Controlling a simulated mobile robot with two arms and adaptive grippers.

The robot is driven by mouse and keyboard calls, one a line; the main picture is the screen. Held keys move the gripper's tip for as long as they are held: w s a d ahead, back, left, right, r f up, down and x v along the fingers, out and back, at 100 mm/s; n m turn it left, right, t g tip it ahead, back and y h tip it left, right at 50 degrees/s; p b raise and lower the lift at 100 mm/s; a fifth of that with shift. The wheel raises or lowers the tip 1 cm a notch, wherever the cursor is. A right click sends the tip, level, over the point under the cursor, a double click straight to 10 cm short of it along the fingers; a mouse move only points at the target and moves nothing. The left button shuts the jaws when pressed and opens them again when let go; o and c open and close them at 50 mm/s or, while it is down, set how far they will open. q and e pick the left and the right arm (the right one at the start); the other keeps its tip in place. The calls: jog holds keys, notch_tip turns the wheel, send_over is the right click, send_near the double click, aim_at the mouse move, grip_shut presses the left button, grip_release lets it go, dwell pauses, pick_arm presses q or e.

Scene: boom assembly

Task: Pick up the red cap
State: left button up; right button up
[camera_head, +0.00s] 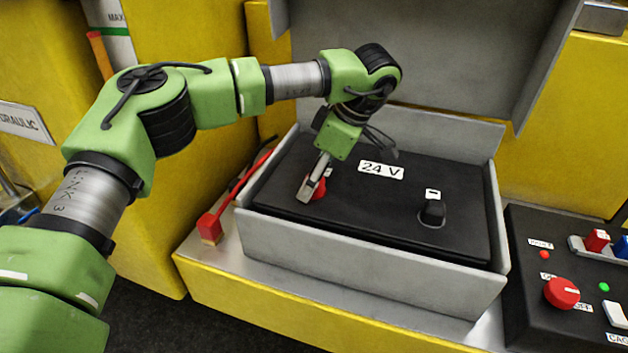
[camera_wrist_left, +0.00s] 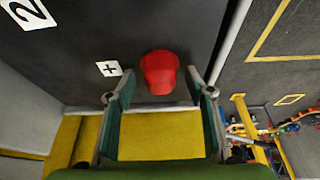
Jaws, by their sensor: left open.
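The red cap (camera_head: 320,187) sits on the left side of the black battery top, by the plus label. It is partly hidden behind my left gripper (camera_head: 309,190) in the head view. In the left wrist view the red cap (camera_wrist_left: 160,72) shows whole, centred between and slightly ahead of my two fingertips (camera_wrist_left: 158,92). There is a gap on each side, and the fingers are open and empty. My right gripper is not in view.
The battery (camera_head: 400,215), marked 24 V, sits in a grey box (camera_head: 370,277) with a raised lid (camera_head: 420,50). A black cap (camera_head: 432,212) is at the minus label. A red-ended cable (camera_head: 210,226) lies left of the box. A control panel (camera_head: 570,265) stands right.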

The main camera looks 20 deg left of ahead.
pick_arm(q)
jog(key=c, duration=1.2)
jog(key=shift+r, duration=0.15)
